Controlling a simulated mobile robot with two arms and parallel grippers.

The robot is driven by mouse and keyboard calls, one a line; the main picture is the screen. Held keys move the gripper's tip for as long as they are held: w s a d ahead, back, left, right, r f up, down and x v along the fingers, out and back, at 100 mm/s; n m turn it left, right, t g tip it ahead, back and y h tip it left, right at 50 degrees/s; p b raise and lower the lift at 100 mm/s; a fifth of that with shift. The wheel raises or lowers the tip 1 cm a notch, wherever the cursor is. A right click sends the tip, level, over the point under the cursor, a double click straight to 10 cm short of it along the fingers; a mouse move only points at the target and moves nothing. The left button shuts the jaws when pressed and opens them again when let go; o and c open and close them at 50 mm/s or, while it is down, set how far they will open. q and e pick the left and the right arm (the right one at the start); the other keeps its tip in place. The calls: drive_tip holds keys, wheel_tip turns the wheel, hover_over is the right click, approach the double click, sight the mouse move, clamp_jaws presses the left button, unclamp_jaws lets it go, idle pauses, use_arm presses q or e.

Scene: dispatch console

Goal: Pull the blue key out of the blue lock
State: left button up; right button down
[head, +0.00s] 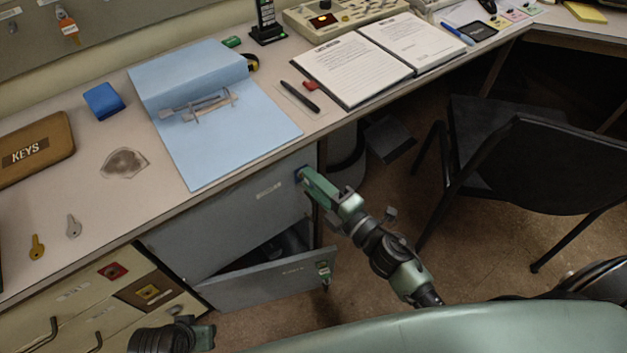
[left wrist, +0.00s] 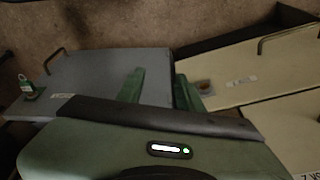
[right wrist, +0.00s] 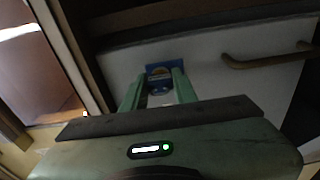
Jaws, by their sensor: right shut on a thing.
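The blue lock (head: 299,174) is a small blue plate at the upper right of the grey cabinet front, mostly behind my right gripper (head: 307,177). In the right wrist view the blue lock (right wrist: 158,69) sits just ahead of the fingertips, with a round face. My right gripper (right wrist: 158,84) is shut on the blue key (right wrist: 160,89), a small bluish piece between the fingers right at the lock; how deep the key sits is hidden. My left gripper (left wrist: 159,82) is open and empty, low in front of the cabinets; its tip shows at the head view's bottom (head: 207,334).
Red (head: 113,271) and yellow (head: 149,291) locks are on the beige drawers. A black chair (head: 540,160) stands at right. Loose keys (head: 73,226) lie on the desk.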

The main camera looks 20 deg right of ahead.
drive_tip(key=shift+w+r+m, duration=0.1)
drive_tip(key=shift+r+m, duration=0.1)
drive_tip(key=shift+m, duration=0.2)
drive_tip(key=c, duration=1)
unclamp_jaws()
drive_tip(key=shift+f, duration=0.1)
